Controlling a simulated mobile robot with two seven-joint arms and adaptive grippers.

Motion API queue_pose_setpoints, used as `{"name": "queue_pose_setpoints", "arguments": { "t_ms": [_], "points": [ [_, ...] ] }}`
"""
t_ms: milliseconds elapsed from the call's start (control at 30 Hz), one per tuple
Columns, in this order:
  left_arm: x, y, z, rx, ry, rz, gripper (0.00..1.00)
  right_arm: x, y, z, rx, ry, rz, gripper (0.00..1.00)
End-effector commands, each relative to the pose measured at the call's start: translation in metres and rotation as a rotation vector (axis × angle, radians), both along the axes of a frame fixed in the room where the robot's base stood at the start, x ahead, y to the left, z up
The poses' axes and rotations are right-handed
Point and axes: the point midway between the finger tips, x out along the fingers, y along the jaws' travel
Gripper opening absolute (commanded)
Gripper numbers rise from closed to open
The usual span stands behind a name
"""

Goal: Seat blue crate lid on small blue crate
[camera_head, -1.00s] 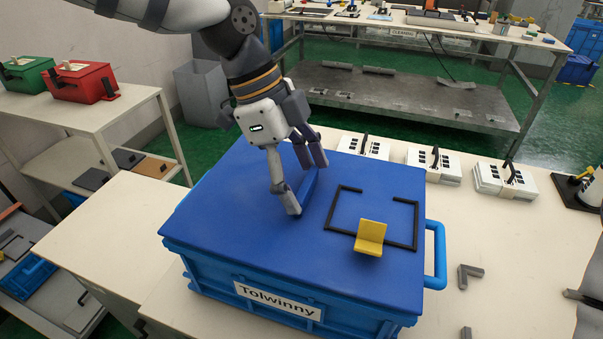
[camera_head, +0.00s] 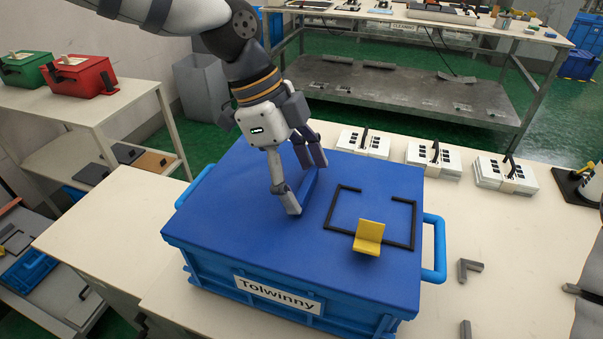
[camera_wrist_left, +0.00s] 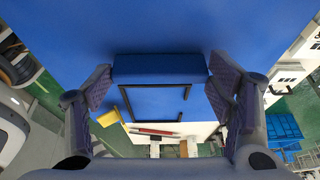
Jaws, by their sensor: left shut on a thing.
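The blue crate lid (camera_head: 250,205) is a flat blue panel with a raised blue grip bar, a black line frame and a yellow tab (camera_head: 369,237). It lies over the small blue crate (camera_head: 210,272), labelled "Tolwinny". The lid covers the crate's top, and I cannot tell whether it is fully down on the rim. My left gripper (camera_head: 303,190) reaches down from above and is shut on the lid's grip bar. In the left wrist view the bar (camera_wrist_left: 160,68) sits between both fingers. The crate's inside is hidden.
The crate stands on a pale table (camera_head: 500,240). White boxes with black handles (camera_head: 433,160) stand behind it. Grey angle pieces (camera_head: 469,269) lie to its right. Another workbench is at the back.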

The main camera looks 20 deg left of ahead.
Motion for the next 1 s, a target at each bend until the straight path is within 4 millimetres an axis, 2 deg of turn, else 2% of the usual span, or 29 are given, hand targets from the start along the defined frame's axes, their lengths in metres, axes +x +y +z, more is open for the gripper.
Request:
{"name": "queue_pose_setpoints", "arguments": {
  "t_ms": [33,100,133,433,533,667,800,1000],
  "points": [
    [0.0,0.0,0.001,0.0,-0.001,-0.001,0.79,0.0,0.0,0.0,0.0,-0.001,0.0,0.4],
    [0.0,0.0,0.001,0.0,-0.001,-0.001,0.95,0.0,0.0,0.0,0.0,0.0,0.0,0.4],
    [0.0,0.0,0.001,0.0,-0.001,-0.001,0.98,0.0,0.0,0.0,0.0,0.0,0.0,0.4],
    [0.0,0.0,0.0,0.001,0.0,0.0,0.98,0.0,0.0,0.0,0.0,0.0,0.0,0.4],
    [0.001,0.003,0.007,0.0,-0.003,0.001,0.98,0.0,0.0,0.0,0.0,0.0,0.0,0.4],
    [0.001,0.014,0.035,-0.001,-0.006,0.004,0.98,0.0,0.0,0.0,0.0,0.0,0.0,0.4],
    [0.001,0.028,0.071,-0.002,-0.007,0.002,0.98,0.0,0.0,0.0,0.0,0.0,0.0,0.4],
    [0.0,0.042,0.105,-0.001,-0.003,0.001,0.98,0.0,0.0,0.0,0.0,0.0,0.0,0.4]
  ]
}}
